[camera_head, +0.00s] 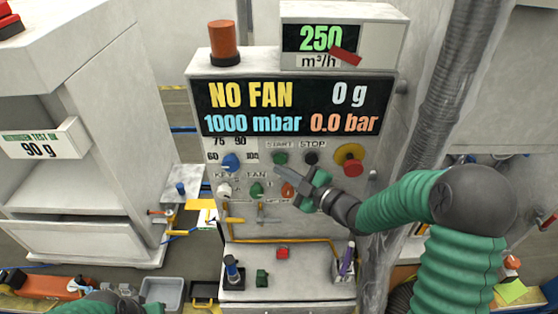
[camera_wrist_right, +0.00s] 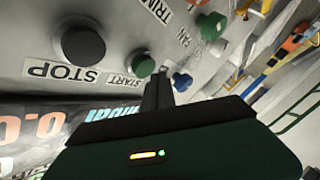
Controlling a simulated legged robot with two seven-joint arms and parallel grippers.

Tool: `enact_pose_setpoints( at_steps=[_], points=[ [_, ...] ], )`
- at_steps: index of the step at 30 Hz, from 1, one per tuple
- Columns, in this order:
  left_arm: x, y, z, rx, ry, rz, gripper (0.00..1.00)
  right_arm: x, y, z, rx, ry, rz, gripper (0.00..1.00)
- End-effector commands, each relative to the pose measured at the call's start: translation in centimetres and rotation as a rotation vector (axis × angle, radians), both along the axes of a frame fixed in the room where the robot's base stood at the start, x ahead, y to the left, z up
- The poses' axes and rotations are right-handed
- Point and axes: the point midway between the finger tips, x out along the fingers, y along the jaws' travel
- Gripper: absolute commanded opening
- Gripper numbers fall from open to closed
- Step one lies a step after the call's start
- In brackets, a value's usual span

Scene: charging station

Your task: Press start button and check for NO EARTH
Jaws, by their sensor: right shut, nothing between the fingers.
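The grey control panel (camera_head: 335,142) stands ahead, with a green START button (camera_head: 280,158) and a black STOP button (camera_head: 311,158) to its right. Its display (camera_head: 297,108) reads NO FAN, 0 g, 1000 mbar and 0.0 bar. In the right wrist view the shut fingers (camera_wrist_right: 158,82) are close beside the green START button (camera_wrist_right: 145,65); contact cannot be told. The STOP button (camera_wrist_right: 83,45) is farther left there. A bit of my left arm shows at bottom left; its gripper does not.
A red mushroom button on yellow (camera_head: 349,158) is right of STOP. A blue knob (camera_head: 231,162), a green FAN knob (camera_head: 257,189) and an orange button (camera_head: 288,189) are near my fingers. A grey hose (camera_head: 455,80) runs down at right. Yellow pipework (camera_head: 285,240) lies below.

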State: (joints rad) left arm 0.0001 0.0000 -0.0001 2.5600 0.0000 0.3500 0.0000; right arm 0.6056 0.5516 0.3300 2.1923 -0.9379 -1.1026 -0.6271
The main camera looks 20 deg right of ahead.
Motion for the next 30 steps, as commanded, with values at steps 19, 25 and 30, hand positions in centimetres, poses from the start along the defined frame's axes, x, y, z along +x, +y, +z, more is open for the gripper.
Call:
enact_pose_setpoints(
  at_steps=[19,25,30],
  points=[
    [0.0,0.0,-0.2,0.0,0.0,0.0,0.36,0.7,-0.5,0.1,0.0,0.0,0.0,0.0],
    [0.0,0.0,-0.2,0.0,0.0,0.0,0.36,1.0,-0.5,0.1,0.0,0.0,0.0,0.0],
    [0.0,0.0,-0.3,0.0,0.0,0.0,0.36,1.2,-0.6,0.1,0.0,0.0,0.0,0.0]
  ],
)
